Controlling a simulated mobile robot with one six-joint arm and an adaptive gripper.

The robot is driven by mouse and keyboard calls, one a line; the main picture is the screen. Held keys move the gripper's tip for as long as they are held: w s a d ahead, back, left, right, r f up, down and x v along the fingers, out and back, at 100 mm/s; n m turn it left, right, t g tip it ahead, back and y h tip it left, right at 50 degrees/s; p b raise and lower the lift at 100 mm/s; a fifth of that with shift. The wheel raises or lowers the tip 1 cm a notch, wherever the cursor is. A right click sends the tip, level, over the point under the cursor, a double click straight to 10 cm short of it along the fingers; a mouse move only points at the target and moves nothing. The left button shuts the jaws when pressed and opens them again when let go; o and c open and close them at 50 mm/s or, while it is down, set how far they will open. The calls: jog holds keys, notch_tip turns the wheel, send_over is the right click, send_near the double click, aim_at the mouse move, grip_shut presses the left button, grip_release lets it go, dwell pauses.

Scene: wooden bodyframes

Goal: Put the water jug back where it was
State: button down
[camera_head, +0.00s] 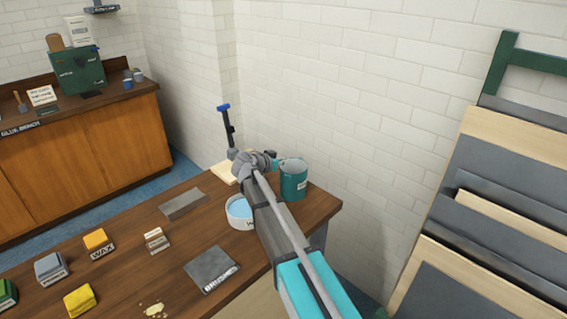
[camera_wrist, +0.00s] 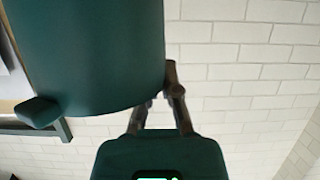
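The teal water jug (camera_head: 293,182), with a small pale label, appears upright at the bench's far right end. I cannot tell whether its base touches the bench. My gripper (camera_head: 270,160) is at the left of the jug's rim, seen from behind my arm. In the wrist view a large dark teal body, which looks like the jug (camera_wrist: 85,55), fills the upper left. My gripper's fingers (camera_wrist: 161,95) reach up to its edge, and the left finger is partly hidden behind it. Whether they hold it is not clear.
A white tub of blue water (camera_head: 236,211) stands just left of my arm. The wooden bench (camera_head: 130,240) also holds a grey slab (camera_head: 183,204), a brushes mat (camera_head: 211,268) and several coloured blocks. A brick wall is close behind; a board rack (camera_head: 500,200) stands right.

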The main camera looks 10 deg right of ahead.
jog(key=shift+f, duration=0.1)
jog(key=c, duration=0.8)
grip_release()
jog(key=shift+r, duration=0.2)
jog(key=p+v, duration=0.4)
jog(key=v, duration=0.8)
jog(key=shift+f, duration=0.1)
